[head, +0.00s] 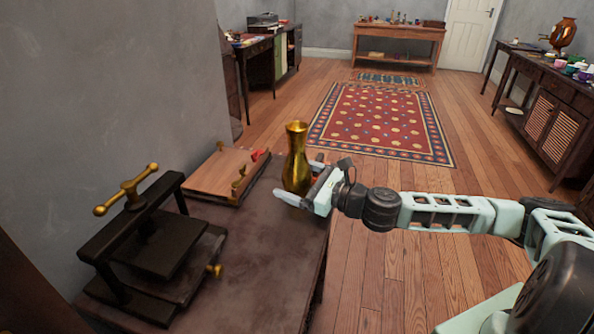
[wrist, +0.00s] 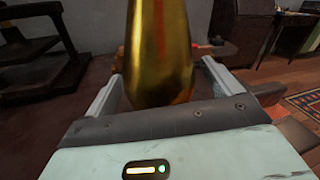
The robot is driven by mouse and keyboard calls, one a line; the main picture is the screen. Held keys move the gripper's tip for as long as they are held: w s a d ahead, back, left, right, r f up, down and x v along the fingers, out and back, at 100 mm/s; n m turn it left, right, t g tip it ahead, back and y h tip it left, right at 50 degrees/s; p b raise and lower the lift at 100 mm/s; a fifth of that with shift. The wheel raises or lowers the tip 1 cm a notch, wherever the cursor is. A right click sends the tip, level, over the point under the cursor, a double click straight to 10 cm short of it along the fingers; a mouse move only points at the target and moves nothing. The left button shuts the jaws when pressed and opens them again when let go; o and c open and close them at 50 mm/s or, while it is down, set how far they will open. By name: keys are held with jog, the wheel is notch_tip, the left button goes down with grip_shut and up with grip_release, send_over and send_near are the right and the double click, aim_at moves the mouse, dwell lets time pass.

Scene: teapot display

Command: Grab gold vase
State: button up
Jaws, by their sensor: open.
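The gold vase (head: 296,160) stands upright near the right edge of the dark table (head: 262,268). It has a flared rim, a narrow neck and a wide body. My gripper (head: 297,183) reaches in from the right at the height of the vase's lower body. In the wrist view the vase (wrist: 157,50) stands between the two fingers of my gripper (wrist: 158,80), which are spread apart on its left and right. The fingers look clear of its sides. The vase's top is cut off in the wrist view, and its base is partly hidden by my gripper in the head view.
A black press (head: 150,245) with a brass handle stands at the table's front left. A wooden board with brass fittings (head: 222,175) lies behind, left of the vase. The table's right edge is close to the vase. Open wooden floor (head: 400,270) lies right of the table.

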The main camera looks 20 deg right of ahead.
jog(key=shift+c, duration=0.3)
jog(key=c, duration=1.3)
